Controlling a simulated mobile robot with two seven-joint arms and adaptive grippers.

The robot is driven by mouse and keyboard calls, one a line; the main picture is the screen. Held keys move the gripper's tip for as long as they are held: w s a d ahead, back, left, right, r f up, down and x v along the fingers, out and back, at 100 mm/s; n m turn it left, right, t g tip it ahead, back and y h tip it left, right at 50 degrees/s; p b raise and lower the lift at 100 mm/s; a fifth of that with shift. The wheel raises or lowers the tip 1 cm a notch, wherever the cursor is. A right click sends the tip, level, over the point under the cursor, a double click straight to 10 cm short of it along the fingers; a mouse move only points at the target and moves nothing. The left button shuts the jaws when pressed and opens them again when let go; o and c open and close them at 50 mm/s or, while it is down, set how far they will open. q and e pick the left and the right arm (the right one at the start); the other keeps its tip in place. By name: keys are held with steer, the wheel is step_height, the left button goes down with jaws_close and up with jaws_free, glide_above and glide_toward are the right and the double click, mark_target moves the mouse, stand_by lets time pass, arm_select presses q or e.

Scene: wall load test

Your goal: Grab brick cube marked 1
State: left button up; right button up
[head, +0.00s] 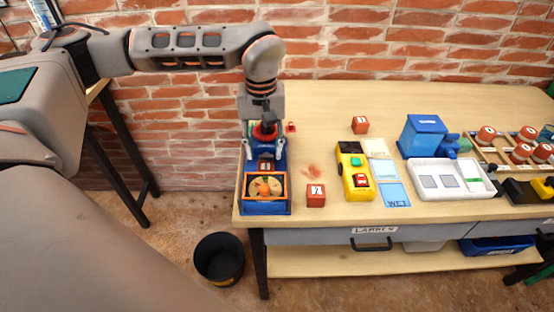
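Several small brick-red cubes with white marks are in the head view. One cube (316,195) sits near the table's front edge, its mark looking like a 1 or a 7. Another cube (360,125) sits farther back; its mark is too small to read surely. A third dark red block with pale marks (266,165) shows at the blue device, just below my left gripper. My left gripper (264,150) points down over the blue device (267,206), its fingers spread apart. A red part shows between the fingers; contact cannot be told. My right gripper is not in view.
The wooden table (310,110) stands against a brick wall. A dark bin (220,260) stands on the floor.

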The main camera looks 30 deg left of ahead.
mark_target(265, 168)
arm_select(q)
steer(key=shift+f, duration=0.1)
steer(key=shift+s+f, duration=0.25)
steer(key=shift+f, duration=0.9)
steer(key=f, duration=0.4)
steer(key=shift+d+f, duration=0.15)
steer(key=shift+d, duration=0.05)
steer(key=shift+w+f+b, duration=0.1)
steer(key=shift+f+b, duration=0.2)
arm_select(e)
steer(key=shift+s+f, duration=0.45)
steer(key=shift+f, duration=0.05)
arm_select(q)
steer(key=c, duration=1)
